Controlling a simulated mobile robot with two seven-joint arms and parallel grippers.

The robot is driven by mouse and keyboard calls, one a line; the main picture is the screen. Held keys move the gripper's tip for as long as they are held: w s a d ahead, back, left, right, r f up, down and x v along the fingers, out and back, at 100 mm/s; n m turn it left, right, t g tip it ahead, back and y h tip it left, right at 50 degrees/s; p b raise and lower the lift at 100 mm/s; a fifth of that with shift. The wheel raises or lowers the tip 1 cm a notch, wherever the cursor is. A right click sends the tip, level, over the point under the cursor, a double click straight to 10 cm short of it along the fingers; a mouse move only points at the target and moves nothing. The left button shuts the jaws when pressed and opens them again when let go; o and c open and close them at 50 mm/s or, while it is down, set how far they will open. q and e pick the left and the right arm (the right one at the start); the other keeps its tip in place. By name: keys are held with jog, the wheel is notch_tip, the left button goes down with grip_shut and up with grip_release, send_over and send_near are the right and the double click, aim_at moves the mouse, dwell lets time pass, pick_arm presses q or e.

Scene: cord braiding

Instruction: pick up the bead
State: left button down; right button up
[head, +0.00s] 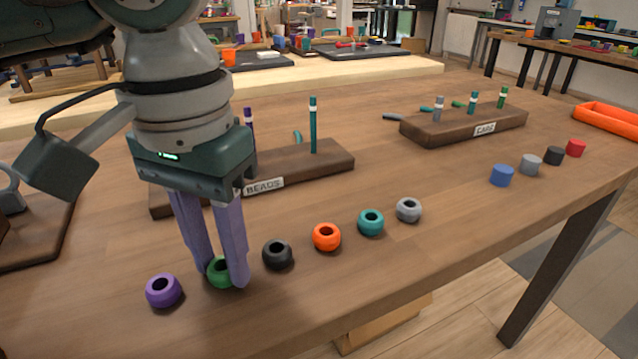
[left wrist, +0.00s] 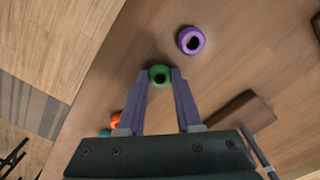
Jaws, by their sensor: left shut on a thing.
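A green bead (head: 217,272) is on the wooden table near its front edge, between a purple bead (head: 163,290) and a black bead (head: 278,254). My left gripper (head: 222,277) comes down over the green bead with its two purple fingers, and is shut on it. The left wrist view also shows the green bead (left wrist: 159,75) between the fingertips (left wrist: 159,76). I cannot tell whether the bead is lifted off the table. The fingers hide part of the bead in the head view. My right gripper is not in view.
Orange (head: 326,237), teal (head: 371,222) and grey (head: 408,210) beads lie in a row to the right. A BEADS rack (head: 325,161) with upright pegs stands behind, and a CAPS rack (head: 470,129) farther right. Several loose caps sit near the right edge. The table's front right is clear.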

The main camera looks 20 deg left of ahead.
pick_arm(q)
notch_tip(320, 180, up, 20)
jog(key=p, duration=0.3)
jog(key=shift+p, duration=0.3)
